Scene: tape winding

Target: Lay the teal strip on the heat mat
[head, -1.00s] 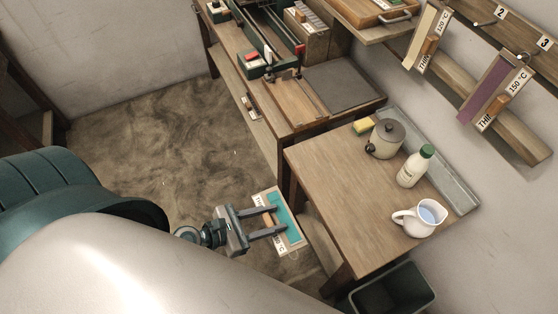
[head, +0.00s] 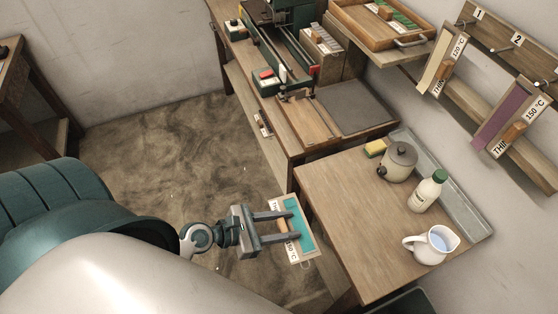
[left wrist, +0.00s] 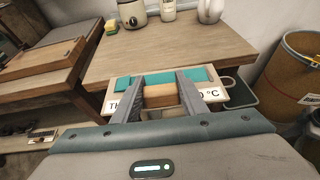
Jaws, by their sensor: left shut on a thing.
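The teal strip (head: 303,222) is on a pale labelled board with a wooden grip block. My left gripper (head: 287,226) is shut on the block, holding the board in the air over the floor, left of the small table. In the left wrist view the strip (left wrist: 198,74) shows behind the block (left wrist: 160,96), between my two fingers. The label is partly hidden by the fingers; "°C" can be read. A dark grey flat mat (head: 352,103), which looks like the heat mat, lies bare on the workbench at the back. My right gripper is not in view.
The small table (head: 350,220) bears a lidded pot (head: 397,163), a bottle (head: 427,192), a white jug (head: 432,245) and a sponge (head: 375,148). Other strip boards, one purple (head: 497,115), hang on the wall rack. The small table's near left part is clear.

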